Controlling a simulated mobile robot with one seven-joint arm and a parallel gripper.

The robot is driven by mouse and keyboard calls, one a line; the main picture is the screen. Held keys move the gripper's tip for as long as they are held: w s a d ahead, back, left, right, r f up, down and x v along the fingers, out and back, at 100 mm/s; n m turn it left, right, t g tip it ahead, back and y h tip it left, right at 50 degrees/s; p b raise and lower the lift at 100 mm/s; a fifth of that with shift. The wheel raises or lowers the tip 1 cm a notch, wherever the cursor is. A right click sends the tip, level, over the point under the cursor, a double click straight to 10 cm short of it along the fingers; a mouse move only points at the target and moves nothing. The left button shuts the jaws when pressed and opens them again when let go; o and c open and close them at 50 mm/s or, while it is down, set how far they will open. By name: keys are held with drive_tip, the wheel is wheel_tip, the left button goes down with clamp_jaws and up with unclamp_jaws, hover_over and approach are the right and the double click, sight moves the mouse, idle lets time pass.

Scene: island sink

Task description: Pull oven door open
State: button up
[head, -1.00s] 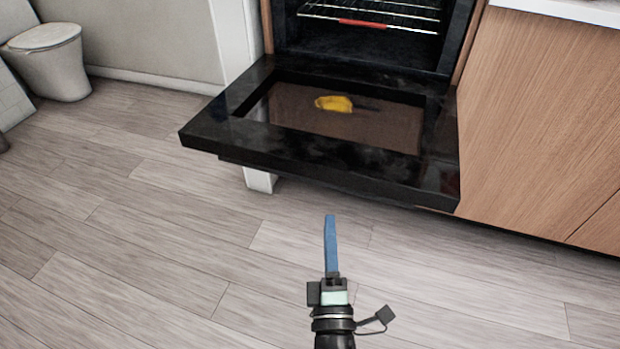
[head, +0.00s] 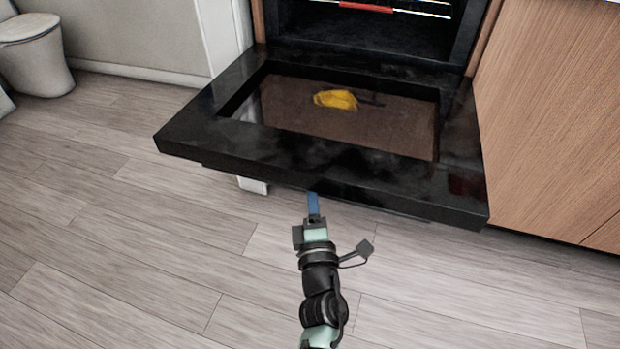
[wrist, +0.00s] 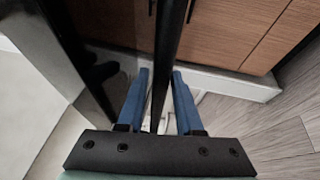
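The black oven door (head: 300,160) is swung down and lies close to level in the head view. Its dark window panel has a yellow mark on it. My gripper (head: 313,197) is at the door's front edge, with its fingertips partly hidden by the edge. In the wrist view, the two blue fingers of my gripper (wrist: 161,74) stand apart. A long dark bar (wrist: 168,40), which looks like the door handle, runs between them, with gaps visible. I cannot tell whether a finger touches it.
The oven cavity (head: 370,30) stands open behind the door, with a rack and red strip at the top. A wooden cabinet (head: 550,130) is close on the right. A white toilet (head: 32,55) stands far left. The plank floor (head: 130,240) is clear in front.

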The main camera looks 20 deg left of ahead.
drive_tip(key=shift+x, duration=1.4)
drive_tip(key=shift+c, duration=0.2)
clamp_jaws()
